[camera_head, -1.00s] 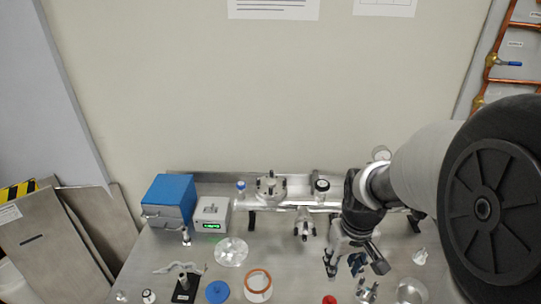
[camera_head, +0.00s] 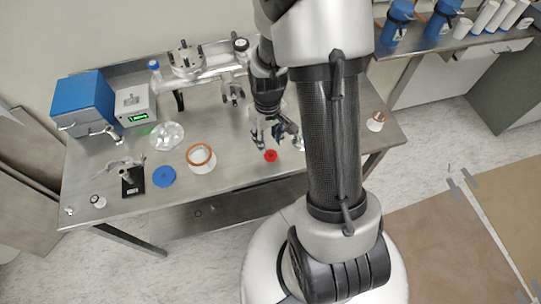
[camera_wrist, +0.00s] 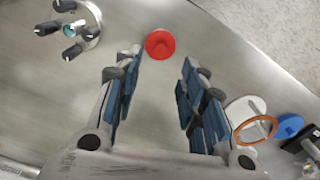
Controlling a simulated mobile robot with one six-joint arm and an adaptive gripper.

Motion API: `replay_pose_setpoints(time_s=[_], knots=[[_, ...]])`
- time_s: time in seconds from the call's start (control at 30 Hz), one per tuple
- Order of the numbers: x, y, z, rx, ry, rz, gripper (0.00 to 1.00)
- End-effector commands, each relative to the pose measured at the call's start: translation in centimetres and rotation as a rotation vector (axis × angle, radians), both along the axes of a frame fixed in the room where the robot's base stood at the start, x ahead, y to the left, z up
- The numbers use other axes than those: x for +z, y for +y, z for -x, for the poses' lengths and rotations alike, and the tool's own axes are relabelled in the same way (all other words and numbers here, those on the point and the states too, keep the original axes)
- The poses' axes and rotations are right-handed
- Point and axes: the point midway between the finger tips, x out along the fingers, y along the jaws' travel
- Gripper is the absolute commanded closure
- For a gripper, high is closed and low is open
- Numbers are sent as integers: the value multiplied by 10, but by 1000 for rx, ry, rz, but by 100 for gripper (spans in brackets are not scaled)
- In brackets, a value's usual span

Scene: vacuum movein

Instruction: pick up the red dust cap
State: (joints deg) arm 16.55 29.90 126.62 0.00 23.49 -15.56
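The red dust cap (camera_head: 270,156) lies on the steel table near its front edge. In the wrist view the red dust cap (camera_wrist: 160,44) shows as a red disc with a round raised middle, ahead of and between my fingers, nearer the left one. My gripper (camera_head: 273,138) hangs over the table just behind the cap. In the wrist view my gripper (camera_wrist: 158,85) is open, with two blue-padded fingers wide apart and nothing between them. The cap looks apart from both fingers.
A flange with dark studs (camera_wrist: 76,32) lies on the other side. Metal pipework (camera_head: 210,69) runs along the back.

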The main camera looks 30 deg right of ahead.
Motion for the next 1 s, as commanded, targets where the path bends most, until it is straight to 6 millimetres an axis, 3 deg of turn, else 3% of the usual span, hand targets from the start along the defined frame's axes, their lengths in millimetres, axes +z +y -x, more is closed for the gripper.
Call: replay_pose_setpoints(time_s=[0.17,0.5,0.73,1.0], knots=[[-9,0,2,0,1,0,62],[-54,-2,11,0,1,0,62],[-54,-2,10,0,-1,0,62],[-54,-2,11,0,0,0,80]])
